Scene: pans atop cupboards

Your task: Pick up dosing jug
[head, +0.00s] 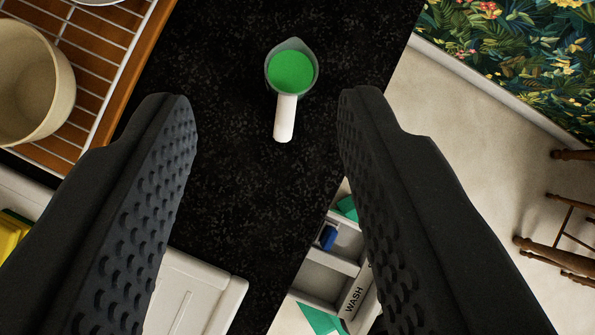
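The dosing jug (285,122) is a small grey cup with a pouring lip, green inside, and a white handle pointing down in the picture. It stands on the black speckled countertop (225,200), in the upper middle of the head view. My gripper (262,103) is open, with its two dark, studded fingers spread wide on the left and right. The jug shows between and slightly beyond the fingertips. Nothing is held. I cannot tell how far above the counter the fingers are.
A wooden-edged wire rack (93,85) with a beige pot (32,85) is at the upper left. An open drawer (325,283) marked WASH is at the lower right, below the counter edge. Wooden chairs (560,240) stand at the far right. Counter around the jug is clear.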

